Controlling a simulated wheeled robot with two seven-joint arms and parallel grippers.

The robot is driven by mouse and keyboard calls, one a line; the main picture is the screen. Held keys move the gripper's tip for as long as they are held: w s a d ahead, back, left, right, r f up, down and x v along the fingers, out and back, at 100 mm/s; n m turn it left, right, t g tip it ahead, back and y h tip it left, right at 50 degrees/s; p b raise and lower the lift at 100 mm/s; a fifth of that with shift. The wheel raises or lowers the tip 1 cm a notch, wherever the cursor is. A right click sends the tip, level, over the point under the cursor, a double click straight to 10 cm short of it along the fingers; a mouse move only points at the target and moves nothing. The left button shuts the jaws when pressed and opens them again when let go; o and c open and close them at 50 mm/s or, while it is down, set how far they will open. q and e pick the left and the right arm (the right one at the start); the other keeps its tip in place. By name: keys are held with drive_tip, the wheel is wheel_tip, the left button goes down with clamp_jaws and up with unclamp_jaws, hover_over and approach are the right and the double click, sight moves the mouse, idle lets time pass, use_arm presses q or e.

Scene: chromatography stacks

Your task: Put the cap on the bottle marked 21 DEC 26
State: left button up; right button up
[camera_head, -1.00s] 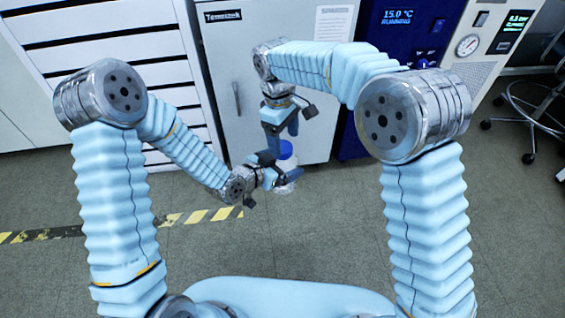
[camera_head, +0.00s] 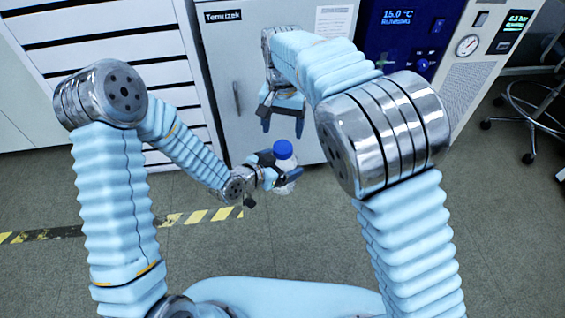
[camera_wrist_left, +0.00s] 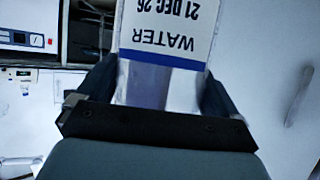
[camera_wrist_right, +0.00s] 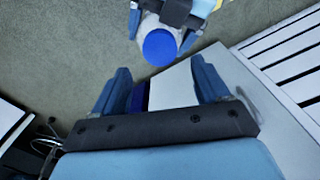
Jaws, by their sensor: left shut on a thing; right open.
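The bottle (camera_head: 286,165) is held upright in my left gripper (camera_head: 284,174), in front of the grey cabinet. In the left wrist view its label (camera_wrist_left: 170,40) reads WATER, 21 DEC 26, upside down, and both fingers close on the bottle's sides. The blue cap (camera_head: 283,149) sits on top of the bottle; it also shows from above in the right wrist view (camera_wrist_right: 160,47). How tightly it is seated cannot be told. My right gripper (camera_head: 283,118) is open and empty, above and behind the cap in the head view and apart from it.
A grey cabinet (camera_head: 240,60) labelled Temuizek stands behind the grippers, with a white drawer unit (camera_head: 110,50) on its left. A blue unit (camera_head: 395,50) reading 15.0 °C stands on its right. Yellow-black floor tape (camera_head: 195,216) lies at left. The floor in front is clear.

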sight(283, 147)
wheel_tip(283, 147, down, 7)
drive_tip(key=shift+f, duration=0.15)
idle(0.4)
drive_tip(key=c, duration=1.1)
drive_tip(key=o, duration=1.3)
wheel_tip(283, 147, up, 12)
drive_tip(key=shift+r, duration=0.1)
